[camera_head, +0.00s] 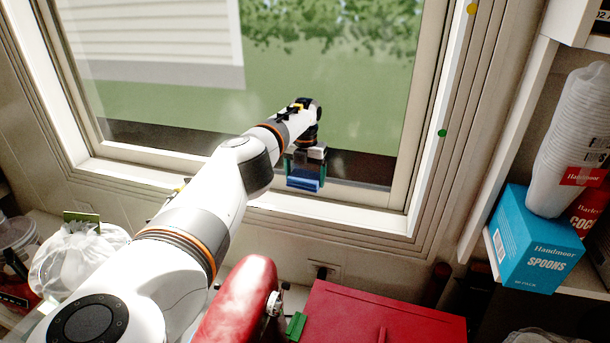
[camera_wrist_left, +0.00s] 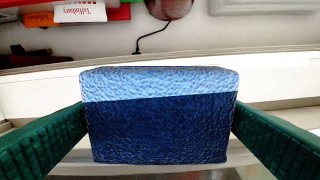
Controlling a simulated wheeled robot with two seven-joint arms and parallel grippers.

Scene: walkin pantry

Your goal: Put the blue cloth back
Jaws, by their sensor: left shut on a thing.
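The blue cloth (camera_head: 303,181) is a folded, block-like bundle, light blue on one side and dark blue on another. My left gripper (camera_head: 304,176) is shut on it, with one green finger on each side. The left wrist view shows the cloth (camera_wrist_left: 157,125) filling the space between the green fingers of my left gripper (camera_wrist_left: 159,128). The gripper and cloth are in front of the window, by the lower part of the glass near the sill; whether the cloth touches glass or sill is unclear. My right gripper is not in view.
The window sill (camera_head: 340,222) runs below the cloth. A red rounded appliance (camera_head: 238,300) and a red box (camera_head: 375,315) stand below the window. At right, a shelf holds a blue spoons box (camera_head: 535,240) and stacked clear cups (camera_head: 570,140). A plastic bag (camera_head: 75,260) lies at left.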

